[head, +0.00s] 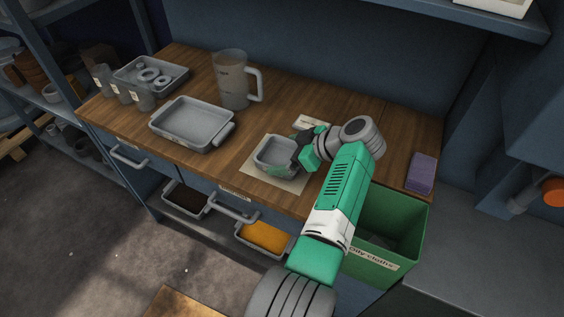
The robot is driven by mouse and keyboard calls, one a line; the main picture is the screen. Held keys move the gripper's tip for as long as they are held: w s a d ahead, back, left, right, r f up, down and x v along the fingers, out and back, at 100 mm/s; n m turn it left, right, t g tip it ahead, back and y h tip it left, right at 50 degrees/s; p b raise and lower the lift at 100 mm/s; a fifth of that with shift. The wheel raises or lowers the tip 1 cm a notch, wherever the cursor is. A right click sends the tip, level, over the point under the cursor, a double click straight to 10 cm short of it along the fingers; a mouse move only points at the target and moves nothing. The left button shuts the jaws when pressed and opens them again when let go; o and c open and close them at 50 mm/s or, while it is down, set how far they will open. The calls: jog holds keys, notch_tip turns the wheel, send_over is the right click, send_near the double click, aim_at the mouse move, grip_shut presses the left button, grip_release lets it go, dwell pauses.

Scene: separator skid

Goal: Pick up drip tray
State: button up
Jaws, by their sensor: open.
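A small grey square tray (275,154) sits on a tan sheet (259,172) near the front edge of the wooden bench. A larger shallow grey tray (192,123) with a handle on its right side lies to its left, empty. No label shows which one is the drip tray. My gripper (297,153) is open at the right side of the small tray, with its green and dark parts close to the rim. The fingertips are partly hidden, so I cannot tell whether they touch the tray.
A clear jug (233,80) stands behind the trays. A parts tray (151,75) with rings and several small jars (121,91) are at the left. A purple block (421,172) lies at the right end, and a green bin (395,228) hangs below the front edge.

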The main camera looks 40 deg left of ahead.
aim_at(281, 161)
jog(key=shift+x, duration=1.25)
jog(key=shift+w+d+r, duration=0.1)
jog(key=shift+d, duration=0.05)
jog(key=shift+c, duration=0.7)
jog(key=c, duration=0.6)
jog(key=shift+r, duration=0.1)
jog(key=shift+r+p, duration=0.3)
jog(key=shift+r, duration=0.05)
notch_tip(281, 161, up, 3)
jog(key=shift+r+p, duration=0.1)
jog(key=shift+p, duration=0.85)
jog(key=s+d+p, duration=0.2)
jog(key=s, duration=0.2)
jog(key=s+d+p, duration=0.2)
jog(key=s, duration=0.3)
jog(key=s+d+p, duration=0.3)
jog(key=s, duration=0.2)
jog(key=shift+s+d+r, duration=0.1)
jog(key=shift+s+r, duration=0.15)
jog(key=shift+r, duration=0.15)
